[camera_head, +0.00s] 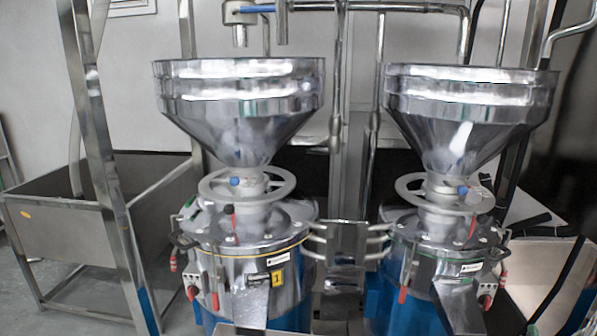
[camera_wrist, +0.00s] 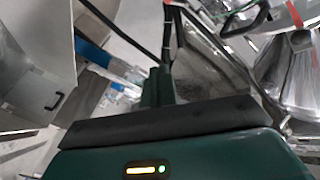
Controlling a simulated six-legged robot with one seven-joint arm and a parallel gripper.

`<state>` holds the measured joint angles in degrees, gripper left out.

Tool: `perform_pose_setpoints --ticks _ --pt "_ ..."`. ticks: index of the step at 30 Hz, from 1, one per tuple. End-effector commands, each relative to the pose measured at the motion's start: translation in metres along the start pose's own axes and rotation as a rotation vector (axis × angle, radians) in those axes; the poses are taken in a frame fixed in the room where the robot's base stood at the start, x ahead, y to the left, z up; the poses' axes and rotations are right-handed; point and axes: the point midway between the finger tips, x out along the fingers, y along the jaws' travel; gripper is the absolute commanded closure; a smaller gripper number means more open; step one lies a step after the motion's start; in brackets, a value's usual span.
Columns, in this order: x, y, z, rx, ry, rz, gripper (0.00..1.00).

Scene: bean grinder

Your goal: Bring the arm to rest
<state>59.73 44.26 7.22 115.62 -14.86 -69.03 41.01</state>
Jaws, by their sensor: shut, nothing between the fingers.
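My gripper (camera_wrist: 158,84) shows in the wrist view, its green fingers together above a dark bar and a green housing with a lit indicator. It is shut and holds nothing that I can see. My arm and gripper do not show in the head view. The left grinder (camera_head: 245,245) and the right grinder (camera_head: 445,245) stand upright in the head view, each under a wide steel hopper. Tilted metal surfaces and part of a machine (camera_wrist: 295,75) lie beyond the gripper in the wrist view. I cannot tell the distance to them.
A steel bin (camera_head: 75,235) on a frame stands at the left in the head view. Steel posts and pipes (camera_head: 340,100) rise behind and between the grinders. A sloping chute (camera_head: 545,270) is at the right. Some grey floor (camera_head: 85,315) shows at lower left.

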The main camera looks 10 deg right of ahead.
Motion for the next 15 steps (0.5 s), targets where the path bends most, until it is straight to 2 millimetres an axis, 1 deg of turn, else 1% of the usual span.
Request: perform_pose_setpoints --ticks 1,5,8,11,14,15 --pt "0.002 -0.012 0.001 -0.016 -0.019 -0.001 1.0" --pt "0.004 -0.04 0.004 -0.061 -0.072 0.006 1.0" --pt "0.004 -0.065 0.008 -0.1 -0.119 0.011 1.0" --pt "0.0 -0.095 0.011 -0.149 -0.174 0.014 1.0" --pt "-0.01 -0.133 0.016 -0.211 -0.244 0.017 1.0" --pt "-0.016 -0.15 0.018 -0.239 -0.276 0.018 1.0"
